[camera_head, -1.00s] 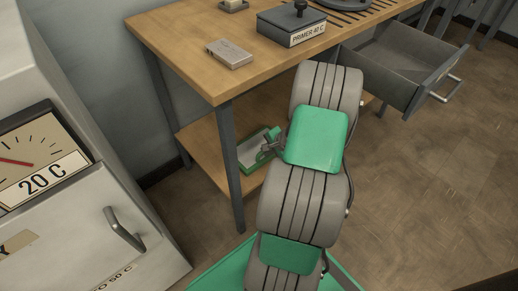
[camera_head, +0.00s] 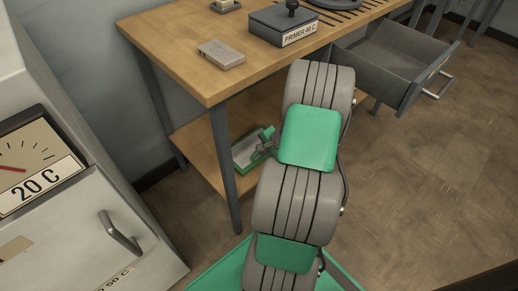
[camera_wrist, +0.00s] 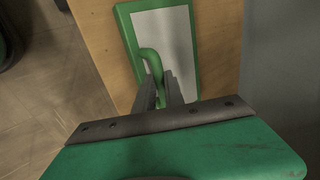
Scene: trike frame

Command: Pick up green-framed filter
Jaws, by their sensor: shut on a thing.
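The green-framed filter (camera_wrist: 186,50), a pale panel in a green frame with a green loop handle, fills the upper middle of the wrist view. In the head view the filter (camera_head: 246,154) is at the bench's lower wooden shelf, partly hidden by my arm. My gripper (camera_wrist: 162,98) is shut on the handle of the filter, with the handle between its two dark fingers. In the head view my gripper (camera_head: 266,143) is at the filter's right side. I cannot tell whether the filter rests on the shelf or is just clear of it.
The lower shelf (camera_head: 200,150) sits under the wooden bench top (camera_head: 175,45), with a grey leg (camera_head: 226,165) in front. A grey metal case (camera_head: 221,54) and a box marked PRIMER 40 C (camera_head: 283,25) are on top. An open drawer (camera_head: 385,75) juts out right. A cabinet (camera_head: 75,235) with a 20 C dial stands left.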

